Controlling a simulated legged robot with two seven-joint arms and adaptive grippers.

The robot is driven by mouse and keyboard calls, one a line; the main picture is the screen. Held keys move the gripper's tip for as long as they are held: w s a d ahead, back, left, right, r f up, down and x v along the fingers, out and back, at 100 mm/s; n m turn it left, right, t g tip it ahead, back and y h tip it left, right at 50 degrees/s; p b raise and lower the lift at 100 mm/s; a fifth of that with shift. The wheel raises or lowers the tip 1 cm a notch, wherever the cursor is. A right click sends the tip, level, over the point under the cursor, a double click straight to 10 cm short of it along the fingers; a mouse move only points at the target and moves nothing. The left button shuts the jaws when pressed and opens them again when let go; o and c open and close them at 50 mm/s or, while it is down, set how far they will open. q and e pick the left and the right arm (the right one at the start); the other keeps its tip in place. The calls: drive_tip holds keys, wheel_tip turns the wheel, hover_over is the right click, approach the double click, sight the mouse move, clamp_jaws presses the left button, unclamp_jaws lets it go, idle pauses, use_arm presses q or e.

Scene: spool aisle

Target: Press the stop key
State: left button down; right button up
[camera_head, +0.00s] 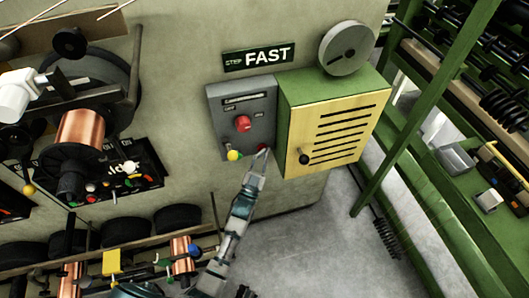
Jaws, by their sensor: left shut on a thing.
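A grey control panel (226,107) is fixed to the machine wall. It has a large red button (243,123) in its middle and a yellow knob (233,155) at its lower left. A small red key (263,148) shows at its lower right corner, partly hidden by my left gripper. The small lettering is too blurred to tell which is the stop key. My left gripper (264,154) reaches up from below, its fingers together, with its tips at the small red key. The large red button is above and left of the tips, apart from them. My right gripper is not in view.
A green box with a yellow slotted front (335,130) adjoins the panel on the right. A "FAST" sign (258,57) is above. Copper spools (80,137) and a second panel (140,175) are at left.

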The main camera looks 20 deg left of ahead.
use_arm(q)
drive_tip(key=shift+a+f, duration=0.2)
drive_tip(key=shift+a, duration=0.05)
drive_tip(key=shift+s, duration=0.1)
drive_tip(key=s+d+p, duration=0.2)
drive_tip(key=s+d, duration=0.1)
drive_tip(key=s, duration=0.2)
drive_tip(key=shift+d, duration=0.35)
drive_tip(key=shift+a, duration=0.15)
idle(0.3)
